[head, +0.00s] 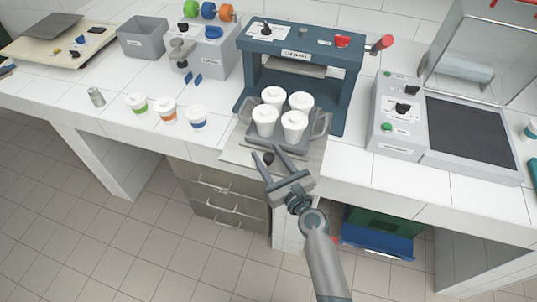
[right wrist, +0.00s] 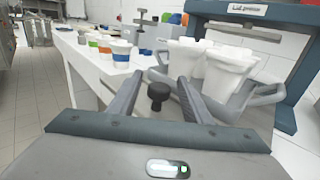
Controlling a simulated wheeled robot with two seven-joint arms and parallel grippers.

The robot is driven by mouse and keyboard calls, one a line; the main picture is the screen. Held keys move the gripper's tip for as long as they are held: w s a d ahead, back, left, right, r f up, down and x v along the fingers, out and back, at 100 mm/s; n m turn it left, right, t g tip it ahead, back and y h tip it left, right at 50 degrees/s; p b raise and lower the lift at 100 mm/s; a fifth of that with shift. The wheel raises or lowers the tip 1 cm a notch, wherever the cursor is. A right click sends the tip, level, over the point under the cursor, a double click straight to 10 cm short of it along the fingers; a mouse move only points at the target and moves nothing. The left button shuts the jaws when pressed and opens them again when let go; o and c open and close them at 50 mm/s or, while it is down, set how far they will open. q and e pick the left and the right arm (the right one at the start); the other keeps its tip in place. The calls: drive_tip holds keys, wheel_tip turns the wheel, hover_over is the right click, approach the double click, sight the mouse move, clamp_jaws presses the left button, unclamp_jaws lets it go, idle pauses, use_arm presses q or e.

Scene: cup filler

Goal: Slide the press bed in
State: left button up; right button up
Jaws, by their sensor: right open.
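The press (head: 300,62) is a dark blue frame at the back middle of the counter. Its bed (head: 235,156) is a pale plate pulled out in front of it, with a black knob (head: 268,159) at the front edge. On the bed stands a grey tray (head: 281,137) with handles, holding several white cups (head: 295,126). My right gripper (head: 266,154) is open, with its fingers on either side of the knob. In the right wrist view the knob (right wrist: 158,94) shows between the two fingers, with no clear contact. My left gripper is not in view.
Three cups with coloured bands (head: 166,111) and a small metal can (head: 96,96) stand left of the press. A grey machine with a dark plate (head: 468,132) is at the right. Drawers (head: 220,196) lie below the counter's front edge.

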clamp_jaws()
drive_tip(key=shift+w+d, duration=0.2)
drive_tip(key=shift+w, duration=0.35)
drive_tip(key=w+d+b, duration=0.1)
drive_tip(key=w+d, duration=0.1)
drive_tip(key=w, duration=0.4)
drive_tip(key=w+d+b, duration=0.1)
drive_tip(key=w+d, duration=0.1)
drive_tip(key=w, duration=0.4)
drive_tip(key=w+d+b, duration=0.2)
drive_tip(key=w, duration=0.4)
drive_tip(key=shift+w, duration=0.35)
drive_tip(key=shift+w+d, duration=0.1)
drive_tip(key=shift+w, duration=0.1)
drive_tip(key=shift+r, duration=0.25)
drive_tip(key=shift+d, duration=0.1)
